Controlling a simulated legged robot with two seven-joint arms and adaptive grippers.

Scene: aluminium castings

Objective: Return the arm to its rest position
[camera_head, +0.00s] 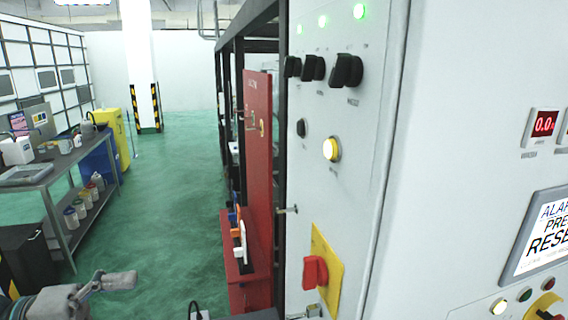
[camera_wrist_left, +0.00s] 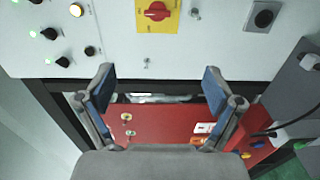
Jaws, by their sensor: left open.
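My left gripper (camera_wrist_left: 158,78) shows in the left wrist view with its two blue-padded fingers spread wide apart. Nothing is between the fingers. They face the light grey control cabinet and a red board (camera_wrist_left: 155,121). In the head view, a grey part of my left arm (camera_head: 70,300) comes in at the lower left, over the green floor and well left of the cabinet. My right gripper is not in either view.
The control cabinet (camera_head: 335,190) fills the right, with black knobs and a red switch (camera_head: 315,271) on a yellow plate. A red stand (camera_head: 258,150) adjoins it. A workbench (camera_head: 60,170) stands left. Green floor (camera_head: 185,170) between is clear.

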